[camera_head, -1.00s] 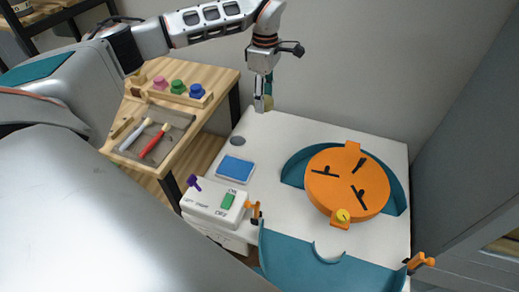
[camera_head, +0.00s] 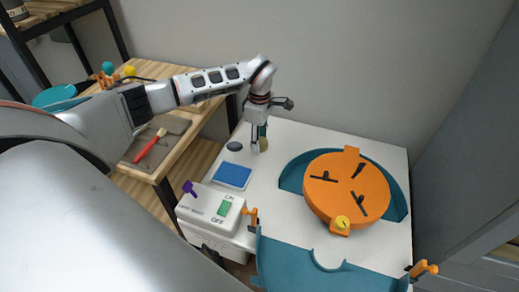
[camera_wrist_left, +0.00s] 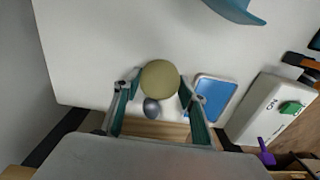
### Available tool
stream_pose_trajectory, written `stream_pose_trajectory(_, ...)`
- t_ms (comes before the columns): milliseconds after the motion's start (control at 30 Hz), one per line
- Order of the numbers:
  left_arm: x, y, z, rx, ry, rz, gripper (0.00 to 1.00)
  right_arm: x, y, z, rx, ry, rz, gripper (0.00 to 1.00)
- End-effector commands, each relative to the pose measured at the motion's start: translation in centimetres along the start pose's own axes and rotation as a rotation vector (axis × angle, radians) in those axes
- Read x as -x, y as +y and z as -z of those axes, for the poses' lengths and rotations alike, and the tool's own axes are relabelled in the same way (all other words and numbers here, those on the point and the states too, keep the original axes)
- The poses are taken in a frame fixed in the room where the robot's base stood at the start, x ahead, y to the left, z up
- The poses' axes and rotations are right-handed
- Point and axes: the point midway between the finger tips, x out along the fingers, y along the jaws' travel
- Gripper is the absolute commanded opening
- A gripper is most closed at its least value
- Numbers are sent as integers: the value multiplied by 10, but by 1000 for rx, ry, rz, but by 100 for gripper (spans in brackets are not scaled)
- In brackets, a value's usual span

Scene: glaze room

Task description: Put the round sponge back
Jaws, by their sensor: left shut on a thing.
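The round sponge, a dull yellow-green disc, shows in the left wrist view (camera_wrist_left: 160,80) between the fingertips of my left gripper (camera_wrist_left: 155,88). In the head view my left gripper (camera_head: 257,143) points down over the back left of the white table, shut on the sponge (camera_head: 264,145), which is partly hidden by the fingers. A small dark grey round spot (camera_head: 234,146) lies on the table just left of the gripper; it also shows in the wrist view (camera_wrist_left: 151,108), close to the sponge. I cannot tell whether the sponge touches the table. My right gripper is not in view.
A blue rectangular pad (camera_head: 232,175) lies in front of the dark spot. A switch box (camera_head: 209,209) stands at the table's front left. An orange round device (camera_head: 346,188) with teal guards (camera_head: 301,268) fills the right. A wooden bench (camera_head: 177,143) stands left.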

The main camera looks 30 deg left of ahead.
Motion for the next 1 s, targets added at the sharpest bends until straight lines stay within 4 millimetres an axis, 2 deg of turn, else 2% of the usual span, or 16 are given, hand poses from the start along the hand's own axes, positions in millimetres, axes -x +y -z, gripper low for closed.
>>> stream_pose_trajectory(300,-41,-1,0,0,0,5,21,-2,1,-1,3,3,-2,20)
stream_pose_trajectory(700,-45,0,0,0,1,2,21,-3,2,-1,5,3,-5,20)
stream_pose_trajectory(733,-44,0,0,0,1,2,49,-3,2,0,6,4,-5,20)
stream_pose_trajectory(767,-44,0,0,0,1,2,57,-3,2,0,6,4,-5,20)
stream_pose_trajectory(1000,-44,0,0,0,1,2,58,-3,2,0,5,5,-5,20)
